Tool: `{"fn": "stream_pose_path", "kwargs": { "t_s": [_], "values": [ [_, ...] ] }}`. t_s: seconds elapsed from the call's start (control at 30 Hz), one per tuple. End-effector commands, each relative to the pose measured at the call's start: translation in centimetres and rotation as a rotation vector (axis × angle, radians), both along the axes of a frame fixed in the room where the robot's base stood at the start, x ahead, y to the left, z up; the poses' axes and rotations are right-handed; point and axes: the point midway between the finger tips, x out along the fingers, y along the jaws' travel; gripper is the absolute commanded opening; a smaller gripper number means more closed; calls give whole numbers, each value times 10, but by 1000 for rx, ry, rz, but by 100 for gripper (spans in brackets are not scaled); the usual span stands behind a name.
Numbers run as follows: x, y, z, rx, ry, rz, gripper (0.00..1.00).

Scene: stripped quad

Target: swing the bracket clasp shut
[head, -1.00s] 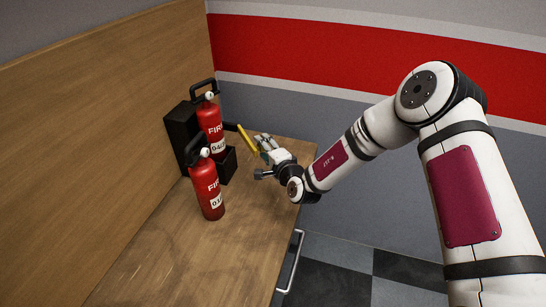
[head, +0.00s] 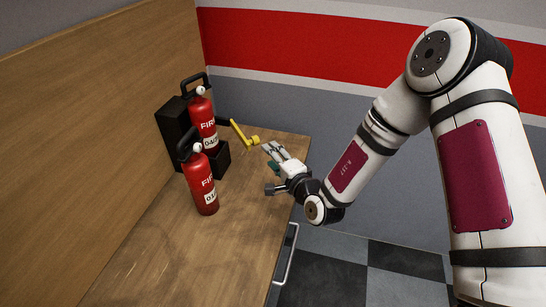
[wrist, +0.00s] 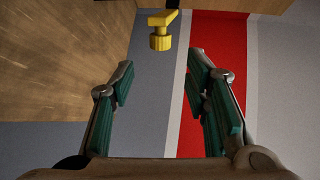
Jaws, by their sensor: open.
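The bracket (head: 172,127) is a black box-like holder at the back left of the wooden bench, with a red extinguisher (head: 202,118) upright in it. Its clasp (head: 238,132) is a yellow arm standing out to the right of the bracket, swung open, with a yellow knob at its free end. In the wrist view the clasp (wrist: 161,40) shows at the top, beyond the fingertips and roughly between them. My gripper (head: 269,156) is open and empty, to the right of the knob and apart from it; its spread fingers also show in the wrist view (wrist: 160,78).
A second red extinguisher (head: 203,185) stands on the bench in front of the bracket, left of my gripper. A wooden panel (head: 90,130) rises along the left. The bench top (head: 165,245) is bare towards the front. A metal handle (head: 288,258) is on the bench's right side.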

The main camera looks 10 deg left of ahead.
Motion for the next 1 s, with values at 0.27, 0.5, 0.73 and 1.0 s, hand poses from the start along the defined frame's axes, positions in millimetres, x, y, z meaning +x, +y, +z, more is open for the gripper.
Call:
{"fn": "stream_pose_path", "kwargs": {
  "t_s": [0.27,0.5,0.73,1.0],
  "values": [
    [67,-5,8,122,-87,121,0],
    [127,-32,7,238,-163,421,0],
    [139,-72,-17,215,-129,681,0],
    [135,-88,-29,181,-88,783,0]
  ]
}}
